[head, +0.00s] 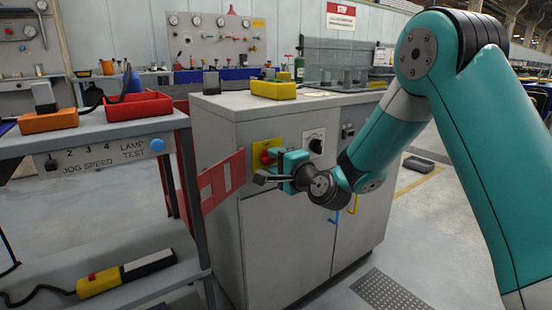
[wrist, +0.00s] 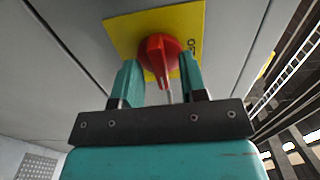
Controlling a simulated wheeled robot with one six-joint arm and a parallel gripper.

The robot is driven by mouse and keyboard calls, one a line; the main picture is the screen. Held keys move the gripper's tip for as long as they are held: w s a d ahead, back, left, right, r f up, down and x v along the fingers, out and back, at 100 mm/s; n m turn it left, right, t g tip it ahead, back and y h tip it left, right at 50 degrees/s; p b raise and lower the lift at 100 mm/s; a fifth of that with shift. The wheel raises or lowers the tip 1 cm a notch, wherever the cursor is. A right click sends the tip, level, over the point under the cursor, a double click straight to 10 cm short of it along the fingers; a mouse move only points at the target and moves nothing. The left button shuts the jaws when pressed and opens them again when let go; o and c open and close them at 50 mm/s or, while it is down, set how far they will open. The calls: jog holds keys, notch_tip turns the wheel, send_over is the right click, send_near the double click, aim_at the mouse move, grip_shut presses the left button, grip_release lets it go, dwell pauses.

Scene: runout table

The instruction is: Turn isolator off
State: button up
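The isolator is a red rotary knob (head: 266,157) on a yellow plate (head: 262,145) on the grey cabinet's front. In the wrist view the red knob (wrist: 158,52) sits in front of the yellow plate (wrist: 122,32), with its grip bar running down toward my gripper and leaning slightly right. My gripper (wrist: 159,72) is open, with one teal finger on each side of the knob. I see a gap between the fingers and the grip bar; contact with the knob's rim cannot be told. In the head view my gripper (head: 280,162) is at the knob and partly covers it.
The grey cabinet (head: 290,245) also carries a black rotary switch (head: 316,146) on a white plate, right of the isolator. A yellow box (head: 274,90) lies on its top. A bench with a red tray (head: 139,106) stands close on the left.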

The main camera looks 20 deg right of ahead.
grip_shut()
jog(key=shift+n+b, duration=0.3)
jog(key=shift+n, duration=0.1)
jog(key=n+b, duration=0.2)
jog(key=n, duration=0.1)
jog(key=shift+f+n, duration=0.15)
jog(key=shift+n, duration=0.25)
jog(key=n+b, duration=0.3)
jog(key=n, duration=0.1)
jog(key=shift+b, duration=0.4)
jog(key=n+b, duration=0.3)
jog(key=n, duration=0.2)
jog(key=shift+f+b, duration=0.1)
jog(key=shift+b, duration=0.2)
jog(key=shift+n+b, duration=1.45)
jog(key=shift+n, duration=0.55)
jog(key=shift+r, duration=0.2)
